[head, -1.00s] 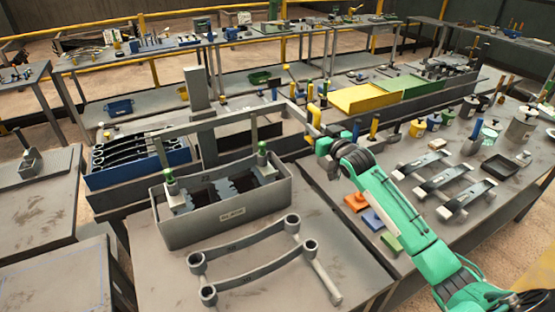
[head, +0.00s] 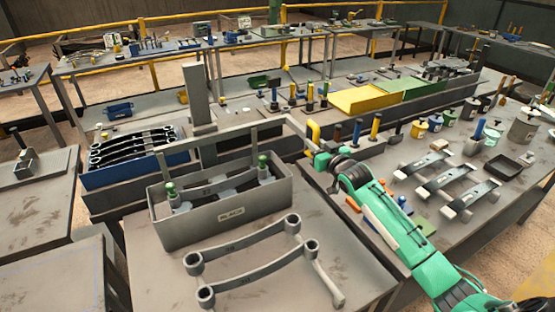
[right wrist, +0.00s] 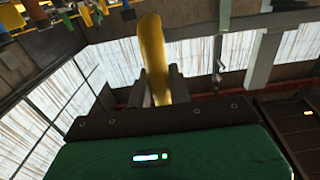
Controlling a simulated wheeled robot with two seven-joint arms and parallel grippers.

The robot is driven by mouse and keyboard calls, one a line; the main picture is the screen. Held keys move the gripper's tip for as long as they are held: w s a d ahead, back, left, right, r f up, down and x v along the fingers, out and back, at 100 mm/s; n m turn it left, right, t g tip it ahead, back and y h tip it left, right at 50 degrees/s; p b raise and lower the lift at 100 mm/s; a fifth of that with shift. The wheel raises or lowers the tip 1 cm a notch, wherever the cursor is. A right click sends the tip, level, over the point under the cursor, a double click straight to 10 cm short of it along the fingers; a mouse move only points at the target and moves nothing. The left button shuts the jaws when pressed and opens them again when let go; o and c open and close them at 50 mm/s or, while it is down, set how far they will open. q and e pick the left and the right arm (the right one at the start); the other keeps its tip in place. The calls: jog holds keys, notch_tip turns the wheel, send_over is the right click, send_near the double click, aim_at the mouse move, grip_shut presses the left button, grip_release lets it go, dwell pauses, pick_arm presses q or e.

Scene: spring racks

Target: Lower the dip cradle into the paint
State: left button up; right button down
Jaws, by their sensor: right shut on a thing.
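The grey paint tank (head: 228,222), labelled BLACK, stands on the front table in the head view. The dip cradle (head: 170,190), with green-topped uprights, sits down inside the tank with grey leaf springs (head: 218,183) in it. Its crossbar (head: 235,133) spans above the tank. The paint surface is hard to make out. My right gripper (head: 322,157) is shut on the yellow handle (head: 313,130) to the right of the tank. The handle (right wrist: 153,55) also stands between the fingers in the right wrist view. My left gripper is not in view.
Two grey leaf springs (head: 250,267) lie on a stand in front of the tank. A blue crate (head: 135,172) of dark springs is behind left. A grey post (head: 196,95) rises behind the tank. More springs (head: 447,180) and pots lie on the right bench.

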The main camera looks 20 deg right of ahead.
jog(key=shift+f+b, duration=1.65)
jog(key=shift+f, duration=1.6)
jog(key=shift+s+a+f, duration=0.1)
jog(key=shift+f, duration=0.4)
jog(key=c, duration=1.5)
grip_release()
jog(key=o, duration=0.5)
jog(key=shift+r, duration=0.1)
jog(key=shift+o, duration=0.2)
jog(key=shift+r, duration=0.25)
jog(key=shift+r, duration=0.1)
